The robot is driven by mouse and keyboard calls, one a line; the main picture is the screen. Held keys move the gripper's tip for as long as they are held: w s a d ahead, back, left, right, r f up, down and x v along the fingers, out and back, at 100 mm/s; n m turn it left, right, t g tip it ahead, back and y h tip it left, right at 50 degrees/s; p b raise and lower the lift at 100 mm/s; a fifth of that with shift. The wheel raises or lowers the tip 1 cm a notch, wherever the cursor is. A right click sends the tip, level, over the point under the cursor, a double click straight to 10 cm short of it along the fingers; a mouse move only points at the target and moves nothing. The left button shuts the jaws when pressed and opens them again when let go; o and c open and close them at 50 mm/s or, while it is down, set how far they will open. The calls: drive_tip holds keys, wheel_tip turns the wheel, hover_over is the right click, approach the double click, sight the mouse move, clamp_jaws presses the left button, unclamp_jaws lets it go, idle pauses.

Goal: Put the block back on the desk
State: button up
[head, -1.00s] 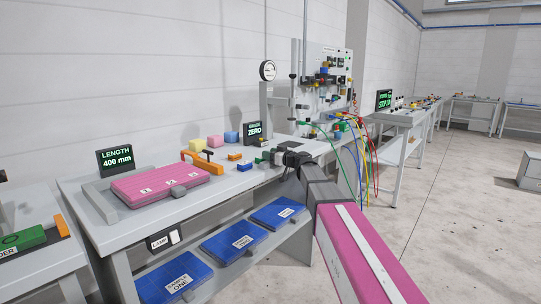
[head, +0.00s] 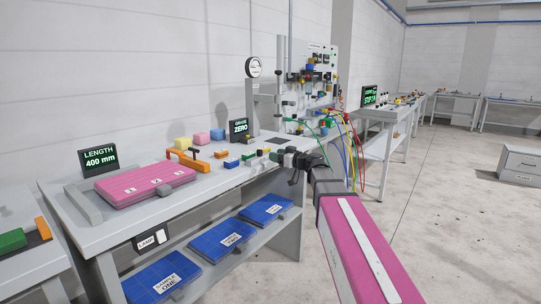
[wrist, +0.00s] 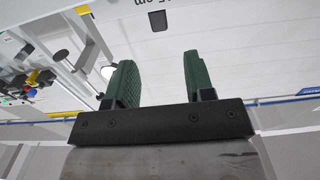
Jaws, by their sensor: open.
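The grey desk (head: 110,228) runs along the wall in the head view. A small dark blue block (head: 231,164) and a small orange piece (head: 221,154) lie nearer the front. I cannot tell which one the task means. My gripper (head: 277,155) is over the desk's right end, to the right of these blocks. In the wrist view its green fingers (wrist: 156,82) stand apart with nothing between them.
A dial stand (head: 253,95) and a panel with coloured cables (head: 318,70) stand behind my gripper. Blue sample pads (head: 225,240) lie on the lower shelf.

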drive_tip(key=s+d+f+m+g+h, duration=0.2)
drive_tip(key=s+f, duration=0.4)
drive_tip(key=f, duration=0.4)
drive_tip(key=s+d+f+m+g+h, duration=0.3)
drive_tip(key=s+f, duration=0.4)
drive_tip(key=f, duration=0.4)
drive_tip(key=s+d+f+m+g+h, duration=0.2)
drive_tip(key=s+f+h, duration=0.3)
drive_tip(key=f, duration=0.6)
drive_tip(key=shift+s+d+f+g, duration=0.25)
drive_tip(key=shift+s+d+g, duration=0.45)
drive_tip(key=shift+s+g, duration=0.1)
drive_tip(key=shift+o, duration=0.4)
drive_tip(key=s+d+f+m+g+h, duration=0.2)
drive_tip(key=s+d+f+m+h, duration=0.1)
drive_tip(key=s+d+f+h, duration=0.1)
drive_tip(key=s+d+f, duration=0.1)
drive_tip(key=s+d, duration=0.1)
drive_tip(key=s, duration=0.1)
drive_tip(key=shift+s+f, duration=0.15)
drive_tip(key=shift+f, duration=0.1)
drive_tip(key=m+t+y, duration=1.1)
drive_tip(key=m+y, duration=0.3)
drive_tip(key=m, duration=1.2)
approach(262, 152)
drive_tip(key=x, duration=1.1)
drive_tip(key=shift+a+r, duration=0.1)
drive_tip(key=shift+a, duration=0.05)
drive_tip(key=shift+s, duration=0.1)
clamp_jaws()
